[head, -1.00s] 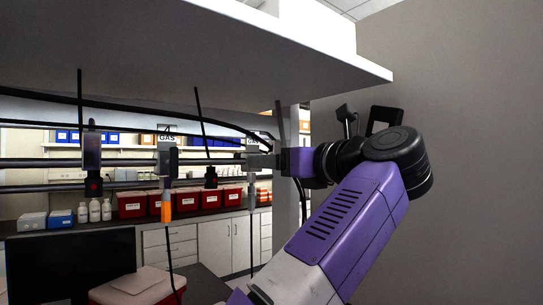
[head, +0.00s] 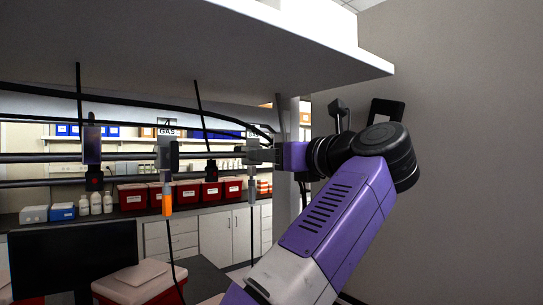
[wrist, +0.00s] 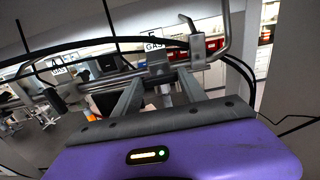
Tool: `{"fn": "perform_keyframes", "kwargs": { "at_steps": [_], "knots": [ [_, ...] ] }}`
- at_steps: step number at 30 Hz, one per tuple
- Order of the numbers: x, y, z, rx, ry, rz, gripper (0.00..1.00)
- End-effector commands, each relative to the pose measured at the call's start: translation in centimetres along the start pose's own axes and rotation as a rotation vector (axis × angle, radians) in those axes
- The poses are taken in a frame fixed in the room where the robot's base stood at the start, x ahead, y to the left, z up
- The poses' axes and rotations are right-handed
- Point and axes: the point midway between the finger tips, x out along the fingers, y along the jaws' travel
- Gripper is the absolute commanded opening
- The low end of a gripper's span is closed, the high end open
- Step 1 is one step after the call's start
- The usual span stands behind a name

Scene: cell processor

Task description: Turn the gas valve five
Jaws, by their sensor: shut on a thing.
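Gas valve five is a grey fitting (wrist: 160,66) on a metal pipe, under a white "5 GAS" label (wrist: 153,43) in the wrist view. My gripper (wrist: 158,88) reaches to it from below, with one finger on each side of the fitting's lower part, and is shut on it. The exact contact is partly hidden by the fingers. In the head view my gripper (head: 268,155) is at the pipe's right end, with the valve mostly hidden by it. A grey cylinder (head: 252,190) hangs below it.
The valve labelled 4 GAS (head: 167,155), with an orange-tipped part below, is to the left. Black cables hang near the pipes. A white shelf (head: 230,40) overhangs the arm. A grey wall (head: 460,150) is on the right; a monitor (head: 70,260) stands low left.

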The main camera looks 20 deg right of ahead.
Motion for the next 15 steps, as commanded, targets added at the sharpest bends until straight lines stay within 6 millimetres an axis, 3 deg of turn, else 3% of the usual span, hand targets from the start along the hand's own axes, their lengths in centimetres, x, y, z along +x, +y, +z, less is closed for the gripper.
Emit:
{"fn": "perform_keyframes", "kwargs": {
  "at_steps": [8, 15],
  "knots": [
    [0.00, 0.01, -0.13, -0.116, 0.001, 0.000, 0.09],
    [0.01, 0.02, -0.22, -0.318, 0.001, 0.000, 0.09]
  ]
}}
